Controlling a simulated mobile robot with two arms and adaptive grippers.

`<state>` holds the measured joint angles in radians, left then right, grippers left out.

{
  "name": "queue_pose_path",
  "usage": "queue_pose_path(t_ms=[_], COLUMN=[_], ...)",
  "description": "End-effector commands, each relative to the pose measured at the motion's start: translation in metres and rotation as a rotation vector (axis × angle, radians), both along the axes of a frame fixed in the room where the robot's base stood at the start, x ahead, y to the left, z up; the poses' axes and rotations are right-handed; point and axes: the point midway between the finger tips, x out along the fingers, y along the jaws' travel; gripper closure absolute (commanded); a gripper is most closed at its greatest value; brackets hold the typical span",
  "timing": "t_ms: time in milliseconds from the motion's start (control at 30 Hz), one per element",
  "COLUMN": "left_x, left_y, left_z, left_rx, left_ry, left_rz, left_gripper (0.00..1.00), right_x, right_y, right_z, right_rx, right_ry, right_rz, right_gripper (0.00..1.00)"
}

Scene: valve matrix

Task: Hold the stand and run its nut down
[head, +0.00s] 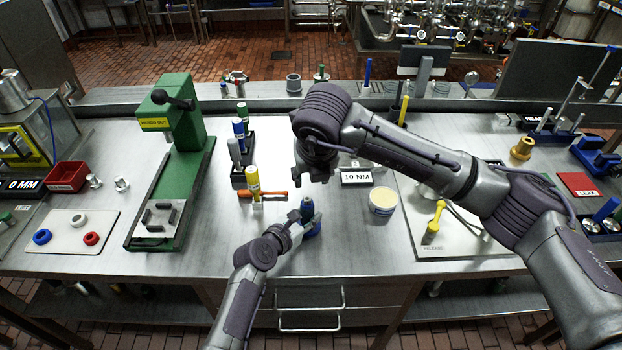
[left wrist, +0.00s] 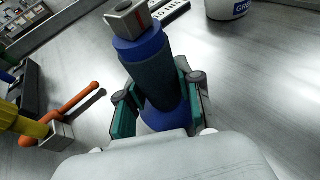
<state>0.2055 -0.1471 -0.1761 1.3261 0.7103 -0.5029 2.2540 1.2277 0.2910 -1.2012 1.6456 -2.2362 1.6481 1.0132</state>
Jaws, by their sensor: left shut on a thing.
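The stand is a blue and dark upright cylinder (head: 307,210) near the front middle of the bench. In the left wrist view the stand (left wrist: 155,75) has a dark sleeve, a blue collar and a grey block-like nut (left wrist: 127,18) with a red mark on top. My left gripper (head: 301,226) is shut around the stand's lower part, one finger pad on each side. My right gripper (head: 315,172) hangs above the bench, behind the stand and apart from it. Its fingers are small and dark, so I cannot tell whether they are open.
A white tub (head: 383,201) and a "10 NM" sign (head: 357,177) are to the right. A green press (head: 180,150) stands further left. The bench front before the stand is clear.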

Motion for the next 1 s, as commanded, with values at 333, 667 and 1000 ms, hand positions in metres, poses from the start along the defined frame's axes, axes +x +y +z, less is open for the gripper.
queue_pose_path(t_ms=[333, 667, 1000], left_x=[0.0, 0.0, -0.024], left_y=[0.0, 0.0, 0.016], left_z=[0.0, 0.0, 0.01], left_rx=[0.001, 0.0, -0.001], left_ry=[0.001, 0.0, -0.001], left_rz=[0.0, 0.0, 0.001], left_gripper=[0.53, 0.36, 0.36], right_x=[0.0, 0.0, 0.0], right_y=[0.0, 0.0, 0.0], right_z=[0.0, -0.001, -0.001], right_rx=[0.0, 0.0, 0.0], right_ry=[0.0, 0.001, 0.0], right_rz=[0.0, 0.0, 0.0], right_gripper=[0.56, 0.56, 0.56])
